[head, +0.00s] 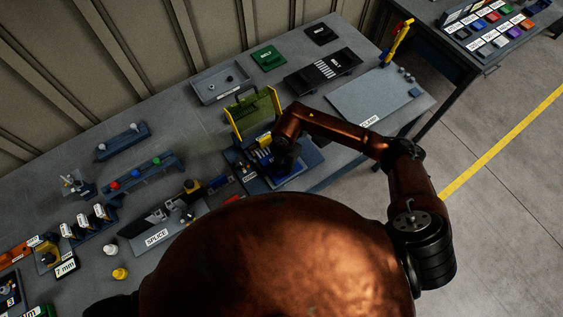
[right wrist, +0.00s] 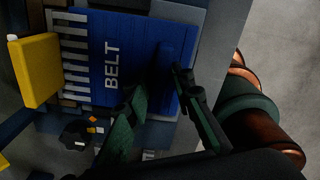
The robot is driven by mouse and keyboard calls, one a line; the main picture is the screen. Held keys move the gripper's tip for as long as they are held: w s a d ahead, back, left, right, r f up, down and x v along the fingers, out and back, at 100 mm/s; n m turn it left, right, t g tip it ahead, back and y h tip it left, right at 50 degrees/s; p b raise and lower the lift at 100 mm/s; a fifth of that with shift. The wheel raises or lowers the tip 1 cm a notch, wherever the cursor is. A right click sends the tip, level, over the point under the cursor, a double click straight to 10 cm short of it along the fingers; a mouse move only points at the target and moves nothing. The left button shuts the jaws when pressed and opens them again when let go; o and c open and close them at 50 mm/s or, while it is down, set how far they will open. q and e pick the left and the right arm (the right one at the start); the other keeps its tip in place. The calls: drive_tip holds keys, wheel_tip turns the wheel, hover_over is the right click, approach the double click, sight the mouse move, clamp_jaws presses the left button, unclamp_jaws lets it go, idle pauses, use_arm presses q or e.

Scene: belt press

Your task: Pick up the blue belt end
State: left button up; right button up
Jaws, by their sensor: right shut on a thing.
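The blue belt end (right wrist: 90,48) fills the upper middle of the right wrist view, marked BELT, with a comb of pale teeth along its left edge and a raised blue grip block on its right part. In the head view the blue belt end (head: 290,172) lies at the press, partly hidden under my right gripper (head: 285,160). My right gripper also shows in the right wrist view (right wrist: 160,88), its two green-and-black fingers on either side of the raised block, shut on it. I cannot tell whether the belt end is lifted. My left gripper is not in view.
A green press part with yellow posts (head: 256,112) stands just behind my right gripper. A yellow block (right wrist: 35,70) is left of the belt's teeth.

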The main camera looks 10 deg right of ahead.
clamp_jaws()
drive_tip(key=shift+r, duration=0.15)
